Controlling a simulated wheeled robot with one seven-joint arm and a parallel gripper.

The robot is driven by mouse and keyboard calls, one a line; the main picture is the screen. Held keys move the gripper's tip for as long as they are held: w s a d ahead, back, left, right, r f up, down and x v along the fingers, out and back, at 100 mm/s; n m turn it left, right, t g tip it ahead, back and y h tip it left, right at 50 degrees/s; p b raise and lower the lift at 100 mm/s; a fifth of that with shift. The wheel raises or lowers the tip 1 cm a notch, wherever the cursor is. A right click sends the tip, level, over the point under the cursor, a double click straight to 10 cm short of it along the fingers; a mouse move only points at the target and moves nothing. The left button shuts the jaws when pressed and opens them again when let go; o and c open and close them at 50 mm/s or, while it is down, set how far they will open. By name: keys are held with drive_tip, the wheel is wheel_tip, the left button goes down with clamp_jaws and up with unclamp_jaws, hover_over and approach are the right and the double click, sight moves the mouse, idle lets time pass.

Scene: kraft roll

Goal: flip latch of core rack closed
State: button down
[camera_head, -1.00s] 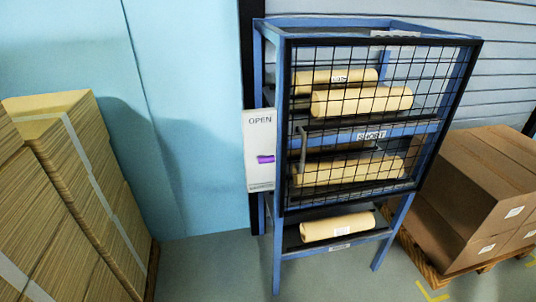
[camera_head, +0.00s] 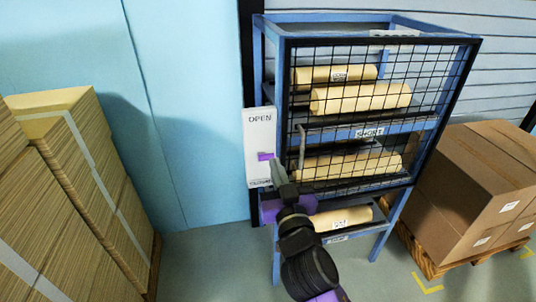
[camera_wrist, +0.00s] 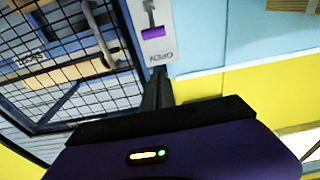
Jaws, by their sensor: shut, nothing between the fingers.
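The blue core rack (camera_head: 285,235) stands ahead with its black mesh door (camera_head: 375,100) across the upper shelves. A white latch plate (camera_head: 260,130) marked OPEN at its top is at the rack's left side. Its purple latch handle (camera_head: 265,156) sticks out; in the wrist view the handle (camera_wrist: 152,33) sits at the OPEN end of a slot. My gripper (camera_head: 276,163) is shut and empty, its tips just right of and below the handle in the head view. In the wrist view the fingertips (camera_wrist: 159,72) are beside the OPEN lettering; contact cannot be told.
Kraft rolls (camera_head: 360,98) lie on the rack shelves. Stacked cardboard (camera_head: 75,150) stands at the left, and brown boxes (camera_head: 480,190) on a pallet at the right. The floor (camera_head: 200,265) between the left stack and the rack is clear.

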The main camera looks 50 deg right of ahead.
drive_tip(key=r+p, duration=0.2)
drive_tip(key=p, duration=0.2)
hover_over(268, 156)
drive_tip(key=shift+s+a+f+b, duration=0.15)
drive_tip(key=shift+f+b, duration=0.15)
drive_tip(key=shift+f, duration=0.5)
drive_tip(key=shift+s+a+f+b, duration=0.15)
drive_tip(key=shift+a+f+b, duration=0.1)
drive_tip(key=shift+f, duration=0.55)
drive_tip(key=shift+s+a+f+b, duration=0.15)
drive_tip(key=shift+f+b, duration=0.15)
drive_tip(key=shift+f, duration=0.5)
drive_tip(key=shift+f+b, duration=0.2)
drive_tip(key=shift+b, duration=0.4)
